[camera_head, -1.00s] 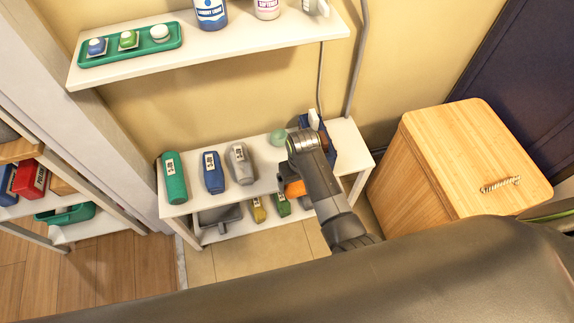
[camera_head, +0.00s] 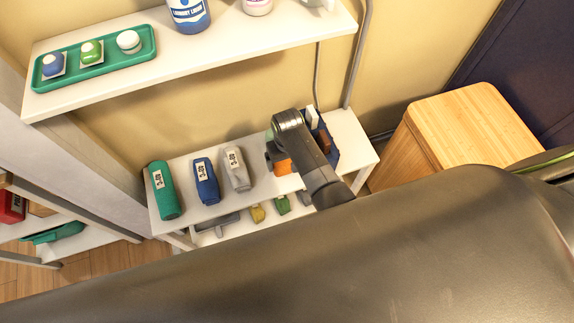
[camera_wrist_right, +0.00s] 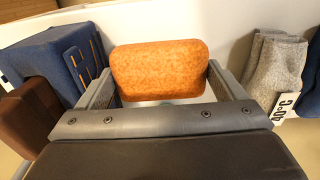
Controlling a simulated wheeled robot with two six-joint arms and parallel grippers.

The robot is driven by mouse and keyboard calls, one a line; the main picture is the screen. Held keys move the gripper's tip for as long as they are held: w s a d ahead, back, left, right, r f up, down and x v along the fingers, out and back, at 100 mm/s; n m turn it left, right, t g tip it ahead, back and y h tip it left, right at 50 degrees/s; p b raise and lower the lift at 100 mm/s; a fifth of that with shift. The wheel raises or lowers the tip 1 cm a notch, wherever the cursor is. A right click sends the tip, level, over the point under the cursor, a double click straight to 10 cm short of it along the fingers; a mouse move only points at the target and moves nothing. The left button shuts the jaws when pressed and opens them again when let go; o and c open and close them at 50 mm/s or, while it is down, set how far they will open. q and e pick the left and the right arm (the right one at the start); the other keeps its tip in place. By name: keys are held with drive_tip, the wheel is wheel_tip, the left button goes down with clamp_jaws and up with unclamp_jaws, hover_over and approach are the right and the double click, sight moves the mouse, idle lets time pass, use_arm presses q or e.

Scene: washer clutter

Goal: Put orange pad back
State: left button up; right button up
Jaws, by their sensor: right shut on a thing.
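The orange pad (camera_head: 282,163) shows beside my right gripper (camera_head: 275,155) over the top board of the low white shelf (camera_head: 258,190). In the right wrist view the orange pad (camera_wrist_right: 160,70) sits between the two fingers of my right gripper (camera_wrist_right: 162,88), which is shut on it. A blue holder (camera_wrist_right: 52,68) with a slotted side stands left of the pad there, with a brown block (camera_wrist_right: 30,115) beside it. Whether the pad touches the board is unclear. My left gripper is not in view.
Green (camera_head: 163,190), blue (camera_head: 206,180) and grey (camera_head: 235,168) rolls lie left of my gripper. Yellow and green items sit on the lower board. A wall shelf (camera_head: 230,55) with a green tray (camera_head: 98,72) overhangs behind. A wooden hamper (camera_head: 465,130) stands right.

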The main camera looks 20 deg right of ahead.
sight(288, 161)
wheel_tip(288, 161, down, 4)
drive_tip(key=shift+r+b, duration=0.25)
drive_tip(key=shift+b, duration=0.3)
drive_tip(key=shift+f, duration=0.3)
drive_tip(key=shift+w+f, duration=0.1)
drive_tip(key=shift+f, duration=0.15)
drive_tip(key=o, duration=0.6)
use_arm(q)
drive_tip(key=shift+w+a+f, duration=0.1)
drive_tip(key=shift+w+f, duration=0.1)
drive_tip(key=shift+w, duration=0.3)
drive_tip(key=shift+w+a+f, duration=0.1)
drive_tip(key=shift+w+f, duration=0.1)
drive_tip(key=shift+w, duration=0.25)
